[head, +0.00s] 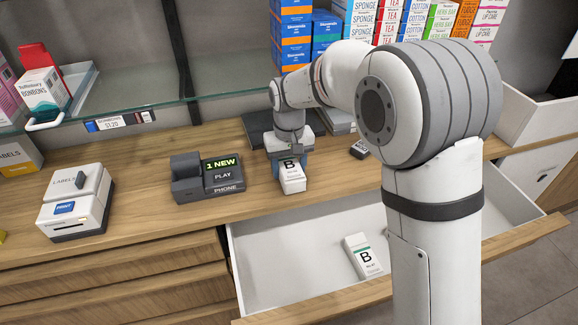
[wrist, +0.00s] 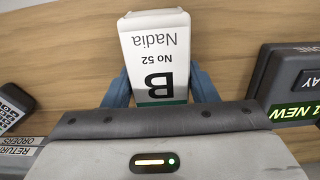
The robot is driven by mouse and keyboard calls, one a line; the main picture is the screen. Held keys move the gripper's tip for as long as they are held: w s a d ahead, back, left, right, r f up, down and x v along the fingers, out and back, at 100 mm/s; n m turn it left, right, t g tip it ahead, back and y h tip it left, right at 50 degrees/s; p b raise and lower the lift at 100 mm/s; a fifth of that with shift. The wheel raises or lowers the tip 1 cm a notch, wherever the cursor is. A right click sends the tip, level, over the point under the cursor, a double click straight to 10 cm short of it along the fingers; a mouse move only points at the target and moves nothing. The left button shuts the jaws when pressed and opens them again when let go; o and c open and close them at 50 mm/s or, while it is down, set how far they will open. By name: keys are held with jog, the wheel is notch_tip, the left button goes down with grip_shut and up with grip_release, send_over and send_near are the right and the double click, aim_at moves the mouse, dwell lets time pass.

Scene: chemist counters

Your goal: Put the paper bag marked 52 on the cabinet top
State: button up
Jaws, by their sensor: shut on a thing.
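My gripper (head: 290,160) is shut on a white paper bag (head: 293,181) with a large black B and a green stripe. In the wrist view this bag (wrist: 158,45) reads "No 52" and "Nadia", upside down, between the two blue fingers (wrist: 160,88). The bag is over the wooden counter top (head: 140,185), right of the phone; I cannot tell if it touches the wood. A second white bag marked B (head: 363,256) lies in the open drawer; its small print is unreadable. I cannot tell which surface is the cabinet top.
The phone (head: 208,178) with a "1 NEW" display is close left of my gripper. A label printer (head: 76,203) stands further left. The open white drawer (head: 270,262) juts out below the counter. A glass shelf (head: 150,101) with boxes runs behind. Bare wood lies between printer and phone.

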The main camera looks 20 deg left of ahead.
aim_at(289, 165)
jog(key=shift+f, duration=0.15)
jog(key=o, duration=1)
jog(key=shift+o, duration=0.2)
notch_tip(289, 165, up, 12)
jog(key=shift+r, duration=0.2)
